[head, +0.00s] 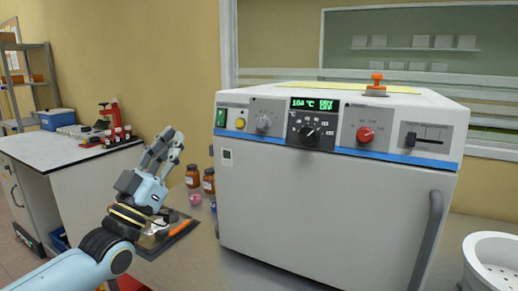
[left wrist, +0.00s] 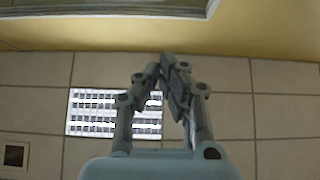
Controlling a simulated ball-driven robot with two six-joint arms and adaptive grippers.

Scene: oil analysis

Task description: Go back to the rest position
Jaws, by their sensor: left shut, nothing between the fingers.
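My left gripper (head: 166,147) is raised in front of the wall, to the left of the large white oven. Its fingers are shut and empty, pointing up and to the right. In the left wrist view the closed fingers (left wrist: 169,66) meet at their tips with nothing between them. The gripper is apart from the oven and from the bottles behind it. My right gripper is in neither view.
The white oven (head: 330,205) with its control panel and side handle fills the counter's middle. Brown bottles (head: 208,181) and a dark tray (head: 178,236) sit left of it. A white perforated basket (head: 493,262) is at right. Another bench (head: 60,150) stands at far left.

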